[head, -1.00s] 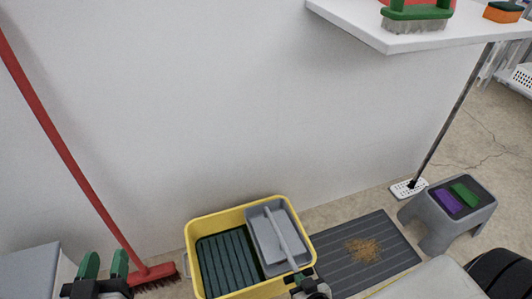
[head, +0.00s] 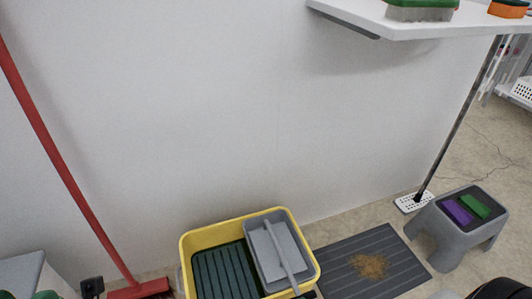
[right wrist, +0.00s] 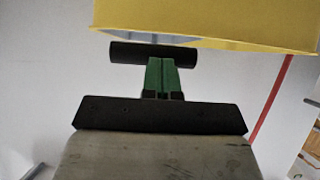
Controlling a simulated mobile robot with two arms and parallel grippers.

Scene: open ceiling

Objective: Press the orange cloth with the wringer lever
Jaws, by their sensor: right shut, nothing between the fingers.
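The grey wringer (head: 262,262) sits in the right part of the yellow bucket (head: 200,236). Its grey lever (head: 284,256) slants down toward the bucket's front rim. In the right wrist view my right gripper (right wrist: 162,64) has its green fingers together, with nothing between them. A dark cylindrical bar (right wrist: 122,53) lies across the fingertips; I cannot tell whether they touch it. The bucket also shows in the right wrist view (right wrist: 220,24). Only a small part of my left gripper (head: 48,295) shows at the bottom left of the head view. I see no orange cloth.
A ribbed grey mat (head: 335,270) with a brown dirt patch lies right of the bucket. A grey stool (head: 450,235) holds purple and green pieces. A red broom (head: 65,170) leans on the wall at left. A white shelf (head: 440,30) juts out at upper right.

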